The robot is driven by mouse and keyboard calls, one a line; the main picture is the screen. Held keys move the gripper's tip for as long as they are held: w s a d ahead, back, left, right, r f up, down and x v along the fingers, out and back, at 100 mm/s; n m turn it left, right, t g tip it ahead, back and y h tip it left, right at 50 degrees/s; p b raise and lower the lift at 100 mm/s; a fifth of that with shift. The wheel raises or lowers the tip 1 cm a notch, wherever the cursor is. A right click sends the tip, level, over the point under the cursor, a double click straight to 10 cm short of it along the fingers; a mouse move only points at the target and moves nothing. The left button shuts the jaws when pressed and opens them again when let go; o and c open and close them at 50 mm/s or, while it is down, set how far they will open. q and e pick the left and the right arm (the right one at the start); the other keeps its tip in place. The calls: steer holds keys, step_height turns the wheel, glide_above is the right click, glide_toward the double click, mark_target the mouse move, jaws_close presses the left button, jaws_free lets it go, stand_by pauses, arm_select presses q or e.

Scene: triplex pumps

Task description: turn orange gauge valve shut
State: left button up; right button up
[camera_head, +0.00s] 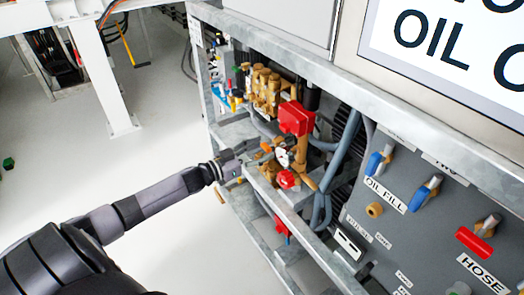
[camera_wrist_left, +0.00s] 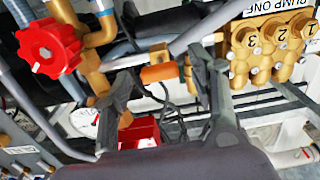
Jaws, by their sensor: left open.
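The orange valve handle (camera_wrist_left: 157,73) is a small block on brass fittings. In the left wrist view it sits between the two spread fingers of my left gripper (camera_wrist_left: 158,80), with visible space on both sides. In the head view the small orange handle (camera_head: 266,147) is just beyond the tip of my left gripper (camera_head: 252,159), which reaches into the frame from the left. The fingers are open and hold nothing. Whether they touch the fitting cannot be told. My right gripper is in neither view.
A round red handwheel (camera_wrist_left: 48,48) on brass pipe is left of the fingers. A brass pump block (camera_wrist_left: 270,45) with numbered caps is to the right. A red box-like part (camera_wrist_left: 140,132) lies below. The metal frame rail (camera_head: 330,248) runs close by.

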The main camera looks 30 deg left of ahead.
arm_select(q)
steer(key=shift+w+d, duration=0.2)
steer(key=shift+w, duration=0.25)
steer(key=shift+c, duration=0.5)
steer(key=c, duration=1.1)
